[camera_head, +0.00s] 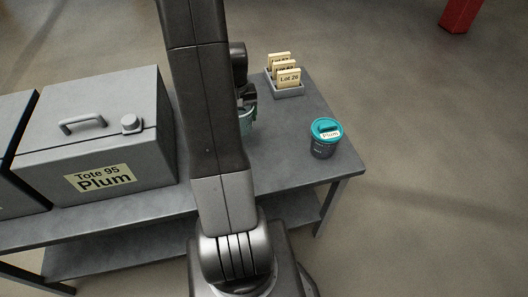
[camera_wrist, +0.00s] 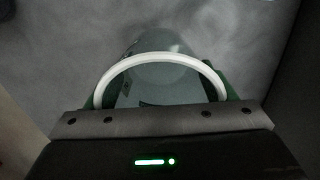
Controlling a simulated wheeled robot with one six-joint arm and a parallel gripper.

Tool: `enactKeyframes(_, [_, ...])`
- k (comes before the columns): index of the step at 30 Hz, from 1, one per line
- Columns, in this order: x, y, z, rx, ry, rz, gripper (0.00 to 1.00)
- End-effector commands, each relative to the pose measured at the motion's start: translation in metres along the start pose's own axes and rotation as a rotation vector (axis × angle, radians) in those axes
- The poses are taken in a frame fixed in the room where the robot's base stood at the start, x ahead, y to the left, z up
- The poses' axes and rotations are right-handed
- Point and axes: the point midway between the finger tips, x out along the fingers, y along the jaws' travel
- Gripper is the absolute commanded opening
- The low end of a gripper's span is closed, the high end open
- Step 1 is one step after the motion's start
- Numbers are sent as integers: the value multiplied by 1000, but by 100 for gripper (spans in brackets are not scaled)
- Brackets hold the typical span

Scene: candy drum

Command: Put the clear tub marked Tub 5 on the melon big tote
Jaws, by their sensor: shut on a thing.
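My gripper (camera_head: 246,98) is over the grey table, mostly hidden behind my arm. It is shut on a clear, pale greenish tub (camera_head: 247,121), of which only a sliver shows beside the arm. In the wrist view the tub (camera_wrist: 160,75) lies between the jaws, with a white curved band like a handle arching across it. No tub number is readable. I cannot tell whether the tub touches the table. No tote marked melon is readable; the grey tote with a handle and knob (camera_head: 98,137) reads "Tote 95 Plum".
A dark cup with a teal lid (camera_head: 323,139), marked Plum, stands near the table's right edge. A grey tray (camera_head: 289,91) of "Lot" cards stands at the back. Another grey box (camera_head: 14,148) is cut off at left. Bare table (camera_head: 285,150) lies right of my arm. A lower shelf runs beneath.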

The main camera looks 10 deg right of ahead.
Motion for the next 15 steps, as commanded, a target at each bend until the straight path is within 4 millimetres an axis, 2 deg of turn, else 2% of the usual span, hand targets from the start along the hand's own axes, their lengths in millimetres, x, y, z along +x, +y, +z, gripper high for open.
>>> enactKeyframes(1, [-4, 12, 9, 2, 7, 0, 54])
enactKeyframes(3, [-14, 24, 22, -2, 5, 0, 54])
enactKeyframes(10, [-33, 44, 48, -16, 1, 0, 54])
enactKeyframes(13, [-26, 46, 52, -18, -3, -1, 54])
enactKeyframes(15, [-13, 46, 53, -19, -6, -2, 54])
